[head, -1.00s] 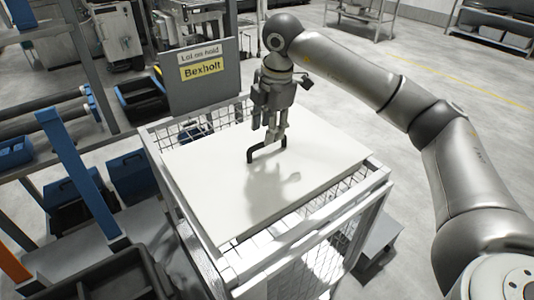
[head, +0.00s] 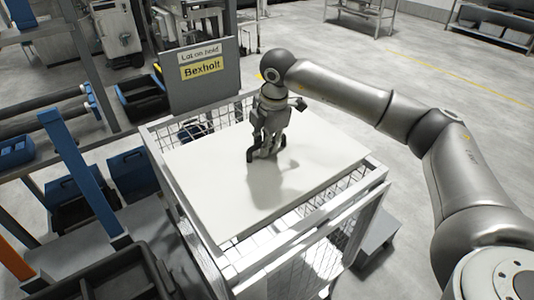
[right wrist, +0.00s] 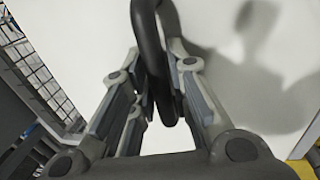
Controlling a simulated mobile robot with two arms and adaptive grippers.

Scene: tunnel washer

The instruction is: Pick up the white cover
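The white cover (head: 215,190) is a flat panel lying on top of a wire-mesh cage cart in the head view. It has a black bar handle (head: 250,155) in its middle. My right gripper (head: 265,153) is down at the handle, pointing downward. In the right wrist view, the handle (right wrist: 148,40) runs between the two fingers (right wrist: 160,75), one on each side and very close to it. Whether the fingers press on it cannot be told. The cover fills most of that view (right wrist: 90,30). My left gripper is not in view.
The cage cart's rim (head: 300,235) surrounds the cover. A sign reading Bexholt (head: 202,68) stands behind it. Shelving with blue bins (head: 130,175) is to the left, and a dark crate (head: 110,280) is at the lower left.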

